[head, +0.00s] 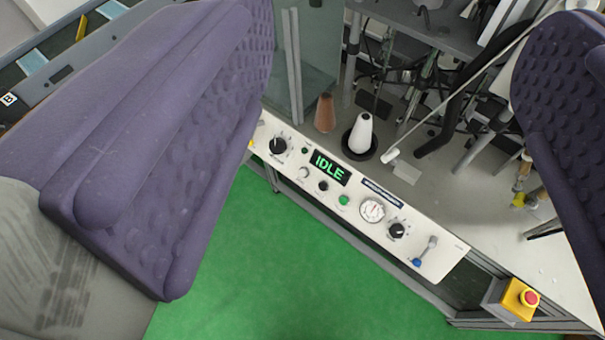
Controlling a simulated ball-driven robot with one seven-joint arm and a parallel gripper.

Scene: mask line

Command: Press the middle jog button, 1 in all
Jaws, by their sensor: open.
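A long white control panel (285,172) runs diagonally across the middle of the head view. Below its lit "IDLE" display (329,167) sits a row of three small round buttons. They are a pale one (304,172), a dark middle one (323,186) and a green one (344,200). Their labels are too small to read. My gripper (388,95) is open and empty. Its purple dimpled fingers stand wide apart at the left and right of the picture. The panel shows between them, and neither finger appears to touch a button.
The panel also bears two black knobs (278,146) (397,230), a gauge (372,210) and a blue-tipped lever (417,262). A yellow box with a red button (529,298) stands at lower right. White (361,134) and brown (325,114) cones stand behind the panel. Green floor (260,265) is clear in front.

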